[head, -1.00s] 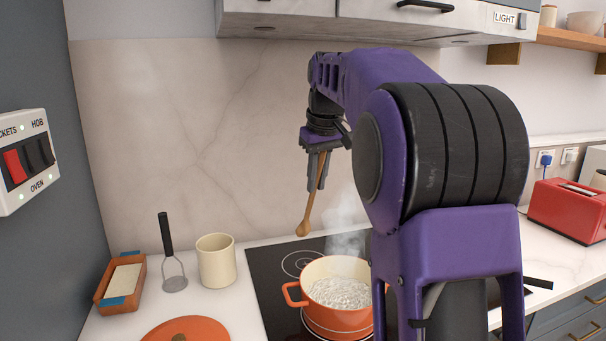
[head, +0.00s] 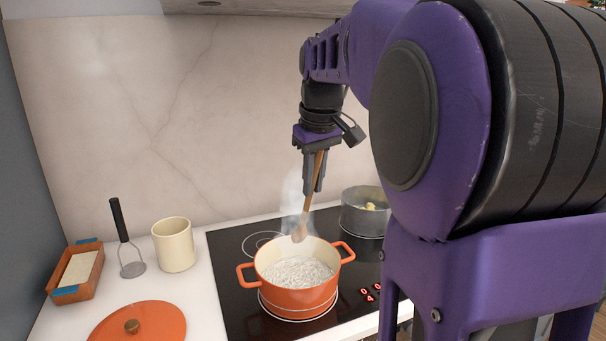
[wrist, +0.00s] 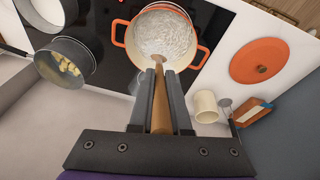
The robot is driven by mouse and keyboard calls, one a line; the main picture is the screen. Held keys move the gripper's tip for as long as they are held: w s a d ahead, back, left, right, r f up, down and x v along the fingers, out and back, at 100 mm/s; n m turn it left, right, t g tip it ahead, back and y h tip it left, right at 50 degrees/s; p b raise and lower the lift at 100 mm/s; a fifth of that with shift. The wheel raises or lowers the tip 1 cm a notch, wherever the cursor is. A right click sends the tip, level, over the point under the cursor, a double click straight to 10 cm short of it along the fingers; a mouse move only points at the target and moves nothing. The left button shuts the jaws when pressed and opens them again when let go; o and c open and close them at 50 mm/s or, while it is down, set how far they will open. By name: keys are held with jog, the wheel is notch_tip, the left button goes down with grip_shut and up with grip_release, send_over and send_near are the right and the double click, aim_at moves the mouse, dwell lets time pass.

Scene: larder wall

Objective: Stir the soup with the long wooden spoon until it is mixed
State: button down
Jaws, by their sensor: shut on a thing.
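My gripper (head: 314,170) is shut on the long wooden spoon (head: 306,208), which hangs down with its bowl low. In the head view the spoon's bowl is at the back rim of the orange pot (head: 297,301); I cannot tell whether it is above the rim or just inside. The pot stands on the hob, and its pale, bubbling soup (head: 297,271) steams. In the wrist view the spoon (wrist: 158,98) runs between the fingers (wrist: 159,100), its bowl showing at the near edge of the pot (wrist: 121,32).
A grey pan (head: 364,219) with yellowish pieces stands behind right on the black hob (head: 228,268). On the left are an orange lid (head: 150,325), a cream jar (head: 174,246), a masher (head: 122,235) and a terracotta dish (head: 66,291). The wall is close behind.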

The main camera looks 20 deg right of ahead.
jog(key=s+b+x, duration=0.2)
jog(key=b+x, duration=0.4)
jog(key=x, duration=0.7)
jog(key=shift+a+f+b, duration=0.2)
jog(key=shift+f+b, duration=0.2)
jog(key=shift+f, duration=0.3)
dwell(0.6)
